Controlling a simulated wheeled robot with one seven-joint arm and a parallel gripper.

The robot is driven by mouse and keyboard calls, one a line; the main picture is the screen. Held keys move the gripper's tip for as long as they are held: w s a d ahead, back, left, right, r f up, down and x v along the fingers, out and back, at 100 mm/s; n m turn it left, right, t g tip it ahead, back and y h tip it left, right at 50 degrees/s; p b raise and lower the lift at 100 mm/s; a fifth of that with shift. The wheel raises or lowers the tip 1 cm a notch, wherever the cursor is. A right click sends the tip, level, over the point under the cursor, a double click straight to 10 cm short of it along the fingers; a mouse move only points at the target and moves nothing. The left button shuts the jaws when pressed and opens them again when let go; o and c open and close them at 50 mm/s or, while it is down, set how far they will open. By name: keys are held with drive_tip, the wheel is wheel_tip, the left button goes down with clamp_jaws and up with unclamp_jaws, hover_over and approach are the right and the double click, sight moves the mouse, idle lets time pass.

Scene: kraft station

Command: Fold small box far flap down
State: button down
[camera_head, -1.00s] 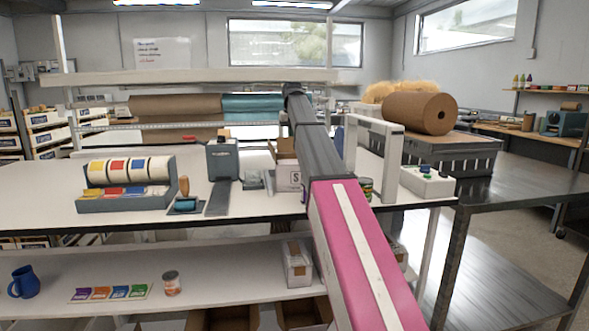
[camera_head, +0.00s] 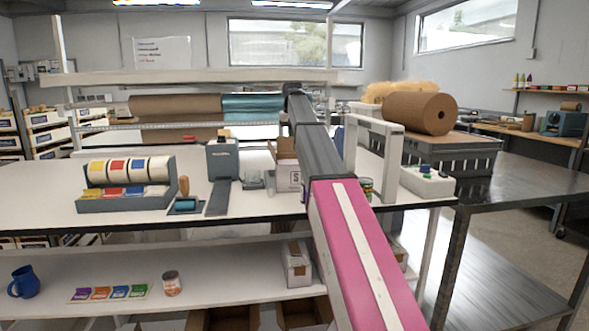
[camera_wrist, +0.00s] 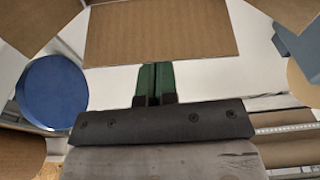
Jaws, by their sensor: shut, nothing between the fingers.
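The small box (camera_head: 288,179) stands on the white table, marked with an "S", partly hidden behind my arm. Its brown inner flaps (camera_head: 284,149) stick up above it in the head view. In the wrist view, a brown cardboard panel (camera_wrist: 160,32) lies just past my fingertips. It looks like a box flap, but I cannot tell which one. My gripper (camera_wrist: 155,72) has green fingers that are shut together, with nothing between them. The fingertips are close to the panel's lower edge; I cannot tell if they touch it. In the head view my arm hides the gripper.
A tape dispenser (camera_head: 222,160) and a rack of rolls (camera_head: 125,185) stand left of the box. A white upright frame (camera_head: 390,165) stands to its right. In the wrist view, a blue round thing (camera_wrist: 52,92) is at left, with more brown cardboard (camera_wrist: 35,22) around the edges.

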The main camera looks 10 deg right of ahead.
drive_tip(key=shift+s+a, duration=0.2)
drive_tip(key=shift+s, duration=2.05)
drive_tip(key=shift+r, duration=0.1)
drive_tip(key=shift+s+a+f, duration=0.1)
drive_tip(key=shift+s+f, duration=0.2)
drive_tip(key=shift+s, duration=0.45)
drive_tip(key=shift+s+f, duration=0.25)
drive_tip(key=shift+s, duration=0.5)
